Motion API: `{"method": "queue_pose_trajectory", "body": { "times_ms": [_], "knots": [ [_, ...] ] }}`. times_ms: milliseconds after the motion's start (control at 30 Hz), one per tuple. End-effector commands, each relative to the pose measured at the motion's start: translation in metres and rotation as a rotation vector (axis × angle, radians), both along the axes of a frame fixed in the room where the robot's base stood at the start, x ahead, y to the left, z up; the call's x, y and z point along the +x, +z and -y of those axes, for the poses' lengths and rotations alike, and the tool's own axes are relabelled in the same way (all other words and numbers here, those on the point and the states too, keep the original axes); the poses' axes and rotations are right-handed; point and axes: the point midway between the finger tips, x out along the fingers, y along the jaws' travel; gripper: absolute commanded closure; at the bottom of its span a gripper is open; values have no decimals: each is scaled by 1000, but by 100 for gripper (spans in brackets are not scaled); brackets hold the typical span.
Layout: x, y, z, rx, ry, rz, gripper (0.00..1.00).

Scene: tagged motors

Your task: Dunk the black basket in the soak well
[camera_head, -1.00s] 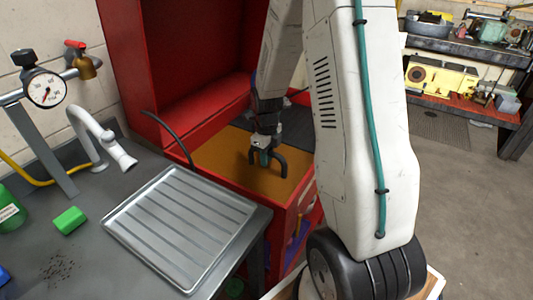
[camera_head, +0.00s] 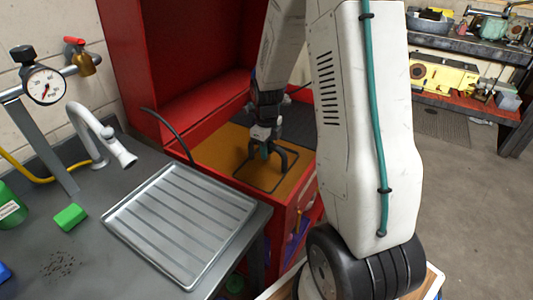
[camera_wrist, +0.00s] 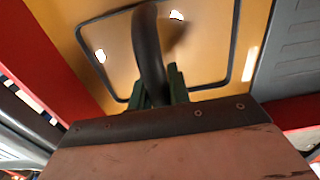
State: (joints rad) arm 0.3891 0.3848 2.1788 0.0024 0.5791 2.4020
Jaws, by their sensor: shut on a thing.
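The soak well (camera_head: 215,150) is a red-walled basin filled with amber-brown liquid. The black basket shows as a curved handle (camera_head: 285,158) and a thin, dark rectangular rim at the liquid's surface. Its body below the rim is hidden in the liquid. My gripper (camera_head: 265,151) is over the well and shut on the handle. In the wrist view, the green-tipped fingers (camera_wrist: 160,88) clasp the thick black handle (camera_wrist: 148,45), with the rim (camera_wrist: 233,45) around it against the amber liquid.
A ribbed metal tray (camera_head: 180,225) lies on the grey bench left of the well. A white spout (camera_head: 105,140), a pressure gauge (camera_head: 43,85) and a green block (camera_head: 70,216) are farther left. The red hood (camera_head: 200,100) rises behind the well.

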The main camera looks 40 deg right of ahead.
Motion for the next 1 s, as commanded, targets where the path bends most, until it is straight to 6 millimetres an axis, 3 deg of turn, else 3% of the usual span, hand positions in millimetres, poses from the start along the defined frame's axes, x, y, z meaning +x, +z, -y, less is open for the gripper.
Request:
{"method": "queue_pose_trajectory", "body": {
  "times_ms": [233, 800, 1000],
  "knots": [
    [1, 2, 0, -1, 0, 1, 100],
    [0, -29, 0, 0, 0, 0, 100],
    [1, -29, 0, 0, 0, 2, 100]
  ]
}}
